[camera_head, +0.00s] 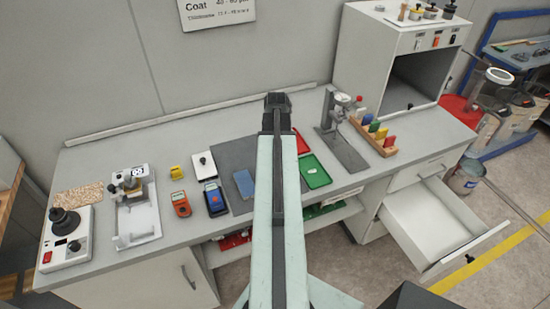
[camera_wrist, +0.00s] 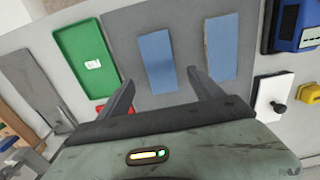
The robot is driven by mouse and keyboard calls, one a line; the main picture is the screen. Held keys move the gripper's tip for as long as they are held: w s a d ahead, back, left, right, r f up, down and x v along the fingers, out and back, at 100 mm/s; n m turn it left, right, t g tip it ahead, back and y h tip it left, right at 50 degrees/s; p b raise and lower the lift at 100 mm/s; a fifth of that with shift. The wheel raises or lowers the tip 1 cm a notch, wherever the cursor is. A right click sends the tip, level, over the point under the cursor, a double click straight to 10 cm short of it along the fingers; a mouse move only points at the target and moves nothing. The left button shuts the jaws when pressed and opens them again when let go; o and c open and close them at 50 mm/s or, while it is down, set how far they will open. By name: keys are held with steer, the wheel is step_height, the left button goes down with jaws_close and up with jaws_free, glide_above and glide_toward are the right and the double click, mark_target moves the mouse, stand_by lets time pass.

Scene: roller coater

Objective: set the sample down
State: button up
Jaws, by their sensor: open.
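Two flat blue panels lie on a dark grey mat (camera_head: 235,152); which one is the sample is not marked. In the wrist view, one panel (camera_wrist: 157,62) lies in front of the gap between my fingers, and the other (camera_wrist: 221,46) lies to the right, beyond the right finger. The head view shows one panel (camera_head: 244,184) left of my arm; the other is hidden behind the arm. My gripper (camera_wrist: 160,80) is open, with nothing between its fingers. It also shows from behind in the head view (camera_head: 277,100), fingertips hidden.
A green tray (camera_head: 316,171) lies right of my arm, with a stand gauge (camera_head: 340,125) and a wooden rack (camera_head: 372,136) beyond. Left are a blue meter (camera_head: 214,197), an orange meter (camera_head: 181,204) and a white block (camera_head: 203,164). A drawer (camera_head: 435,226) stands open at right.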

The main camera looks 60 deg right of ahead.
step_height(320, 180, up, 4)
steer(key=p, duration=0.2)
steer(key=shift+r+p, duration=0.15)
steer(key=shift+p, duration=0.15)
steer(key=w+a+n, duration=0.1)
steer(key=w+a, duration=0.4)
steer(key=a, duration=0.1)
steer(key=w+a+n, duration=0.1)
steer(key=w+a, duration=0.4)
steer(key=a, duration=0.1)
steer(key=w+a+n, duration=0.1)
steer(key=w+a, duration=0.5)
steer(key=a, duration=0.1)
steer(key=w+a+n, duration=0.2)
steer(key=w+a, duration=0.1)
steer(key=a, duration=1.2)
steer(key=w+a+n, duration=0.2)
steer(key=w+a, duration=0.1)
steer(key=a, duration=1.3)
steer(key=shift+a, duration=0.2)
